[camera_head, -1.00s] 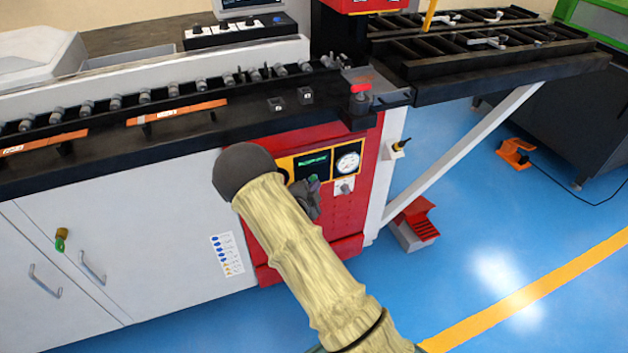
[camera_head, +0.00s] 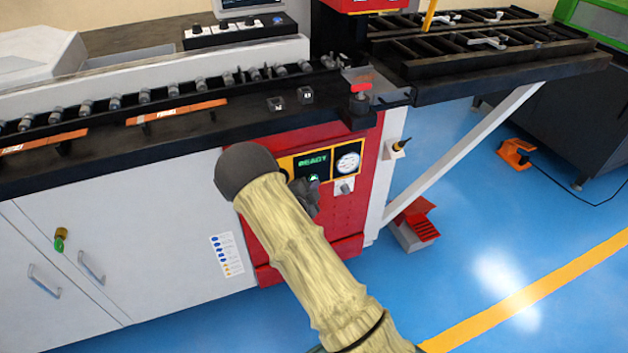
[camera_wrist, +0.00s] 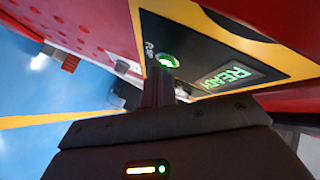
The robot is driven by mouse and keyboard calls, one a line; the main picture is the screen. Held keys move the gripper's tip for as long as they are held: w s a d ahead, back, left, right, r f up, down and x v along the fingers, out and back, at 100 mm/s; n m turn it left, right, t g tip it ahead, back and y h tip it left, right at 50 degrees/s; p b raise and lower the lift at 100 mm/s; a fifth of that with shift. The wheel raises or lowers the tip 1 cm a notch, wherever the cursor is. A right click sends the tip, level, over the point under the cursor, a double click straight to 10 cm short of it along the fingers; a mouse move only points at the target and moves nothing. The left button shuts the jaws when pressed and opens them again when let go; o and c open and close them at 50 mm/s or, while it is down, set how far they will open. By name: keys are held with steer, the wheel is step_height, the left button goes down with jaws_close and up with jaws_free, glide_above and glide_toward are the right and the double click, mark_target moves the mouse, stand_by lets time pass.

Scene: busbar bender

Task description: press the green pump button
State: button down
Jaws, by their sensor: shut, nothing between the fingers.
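The green pump button (camera_wrist: 168,61) is lit bright green on the black part of the panel in the wrist view. In the head view it shows as a small bright green spot (camera_head: 313,178) below the display, partly hidden by my gripper (camera_head: 311,190). My gripper is shut and empty. In the wrist view its fingertips (camera_wrist: 160,76) are just below the button and overlap its lower edge. I cannot tell whether they touch it. The display (camera_head: 312,161) beside the button reads READY in green.
A round gauge (camera_head: 348,160) and a small switch (camera_head: 344,187) sit right of the display on the red cabinet (camera_head: 345,220). A black ledge (camera_head: 230,115) runs above the panel. A red foot pedal (camera_head: 417,222) stands on the blue floor at right.

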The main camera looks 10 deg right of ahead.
steer(key=shift+s+d, duration=0.15)
steer(key=shift+s, duration=0.7)
steer(key=shift+s, duration=0.1)
steer(key=s, duration=0.4)
steer(key=shift+s+d+b, duration=0.3)
steer(key=shift+s+d, duration=0.05)
steer(key=shift+s, duration=0.05)
stand_by(0.7)
